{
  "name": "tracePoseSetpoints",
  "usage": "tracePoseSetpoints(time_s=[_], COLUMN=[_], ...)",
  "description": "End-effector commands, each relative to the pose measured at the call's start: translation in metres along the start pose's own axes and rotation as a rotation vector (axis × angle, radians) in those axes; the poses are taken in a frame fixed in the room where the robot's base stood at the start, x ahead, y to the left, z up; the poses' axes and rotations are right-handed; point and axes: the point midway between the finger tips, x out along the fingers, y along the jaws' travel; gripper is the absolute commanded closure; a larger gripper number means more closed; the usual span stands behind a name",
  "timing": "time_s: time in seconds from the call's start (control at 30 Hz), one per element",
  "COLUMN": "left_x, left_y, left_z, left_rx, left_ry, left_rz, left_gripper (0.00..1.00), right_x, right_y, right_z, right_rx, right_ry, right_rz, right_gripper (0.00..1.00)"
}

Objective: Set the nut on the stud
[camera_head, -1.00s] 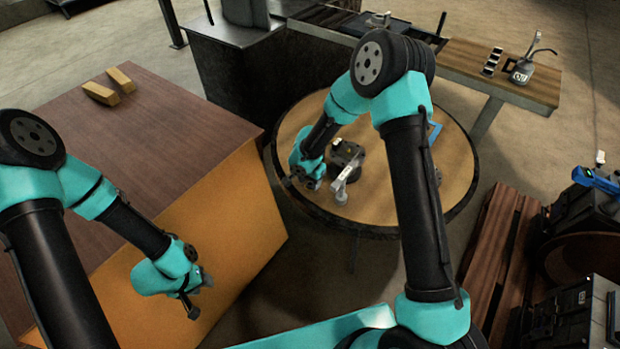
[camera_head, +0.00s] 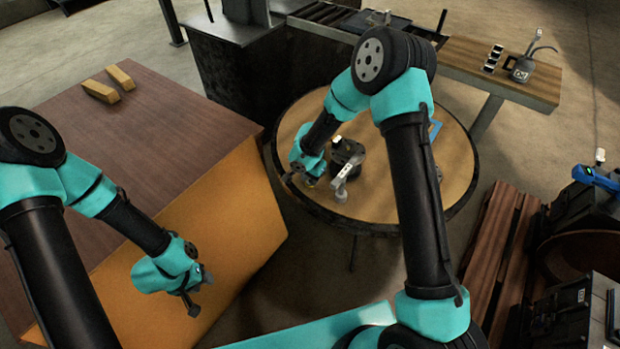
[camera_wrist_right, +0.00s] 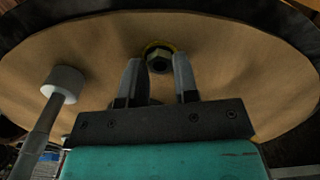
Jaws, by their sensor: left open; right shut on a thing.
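My right gripper (camera_head: 305,180) is low over the left part of the round table (camera_head: 455,165). In the right wrist view, the fingers of my right gripper (camera_wrist_right: 158,72) are shut on a dark hex nut (camera_wrist_right: 158,63). A yellow ring (camera_wrist_right: 150,46) shows around and behind the nut. The stud is not clearly seen, so I cannot tell whether the nut is on it. My left gripper (camera_head: 201,292) is open and empty, in front of the orange side of the brown-topped bench (camera_head: 160,130).
A dark round part (camera_head: 347,152) and a white-ended tool (camera_head: 341,183) stand right of my right gripper; the tool's pale head (camera_wrist_right: 65,82) shows in the wrist view. Two yellow blocks (camera_head: 120,78) lie on the bench. The table's near rim is clear.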

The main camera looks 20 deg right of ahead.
Motion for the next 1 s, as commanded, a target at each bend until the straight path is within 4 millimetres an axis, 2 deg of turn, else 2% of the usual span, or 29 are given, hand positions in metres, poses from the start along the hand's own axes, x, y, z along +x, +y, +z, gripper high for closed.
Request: tracePoseSetpoints(time_s=[0.27,0.5,1.0], left_x=[0.0,0.0,0.0], left_y=[0.0,0.0,0.0], left_z=[0.0,0.0,0.0], left_rx=[0.0,0.0,0.0], left_ry=[0.0,0.0,0.0], left_rz=[0.0,0.0,0.0], left_gripper=[0.57,0.57,0.57], right_x=[-0.026,-0.075,-0.174], right_y=[0.002,0.013,0.053], right_z=[-0.025,-0.064,-0.12], right_rx=[0.065,0.188,0.456], right_ry=[0.003,0.002,0.001], right_rz=[-0.004,-0.005,-0.005], right_gripper=[1.0,1.0,1.0])
